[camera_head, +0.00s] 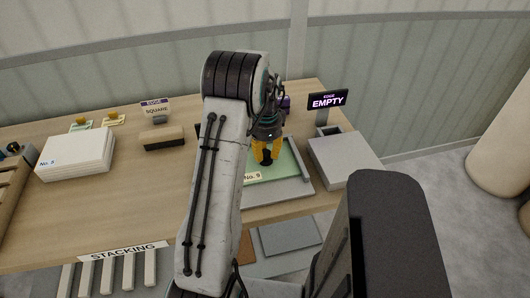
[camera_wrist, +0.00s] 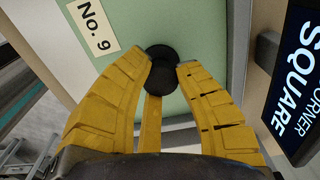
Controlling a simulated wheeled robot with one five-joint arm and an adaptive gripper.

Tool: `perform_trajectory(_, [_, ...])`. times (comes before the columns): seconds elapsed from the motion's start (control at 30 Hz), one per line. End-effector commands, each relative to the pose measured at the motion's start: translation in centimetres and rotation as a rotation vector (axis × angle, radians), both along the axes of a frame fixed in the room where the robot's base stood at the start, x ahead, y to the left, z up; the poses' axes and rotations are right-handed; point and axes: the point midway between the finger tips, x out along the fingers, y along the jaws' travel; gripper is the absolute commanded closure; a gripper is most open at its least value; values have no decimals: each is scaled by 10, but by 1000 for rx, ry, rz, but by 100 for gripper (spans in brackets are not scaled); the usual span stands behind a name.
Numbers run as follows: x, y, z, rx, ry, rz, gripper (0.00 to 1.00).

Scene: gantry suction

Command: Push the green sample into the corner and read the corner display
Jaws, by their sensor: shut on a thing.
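The green sample (camera_head: 289,158) is a flat pale-green slab with a tag reading No. 9 (camera_head: 252,177), at the right part of the table. In the wrist view, the green sample (camera_wrist: 205,25) fills the top centre. My gripper (camera_head: 266,152) is above the slab, its yellow fingers shut on a black round suction knob (camera_wrist: 163,72) that appears to stand on it. The corner display (camera_wrist: 298,80), at the right of the wrist view, reads SQUARE under a partly cut-off CORNER. My arm hides the slab's left part in the head view.
A grey rail (camera_head: 304,163) runs along the slab's right side. An EDGE display (camera_head: 327,101) reading EMPTY stands behind a grey box (camera_head: 345,160) on the right. White panels (camera_head: 75,155), a dark block (camera_head: 164,138) and a SQUARE sign (camera_head: 156,110) are on the left. Bare table lies between them.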

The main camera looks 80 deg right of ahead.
Motion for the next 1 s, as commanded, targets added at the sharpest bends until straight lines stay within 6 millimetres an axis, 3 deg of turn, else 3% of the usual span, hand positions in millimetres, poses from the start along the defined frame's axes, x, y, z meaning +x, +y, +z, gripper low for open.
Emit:
perform_trajectory(0.47, [0, -3, 2, -10, 0, 0, 100])
perform_trajectory(0.5, [0, -3, 2, -10, 0, 0, 69])
perform_trajectory(0.77, [0, -1, 1, -5, 0, 0, 47])
perform_trajectory(1.0, [0, -1, 1, -2, 0, 0, 47])
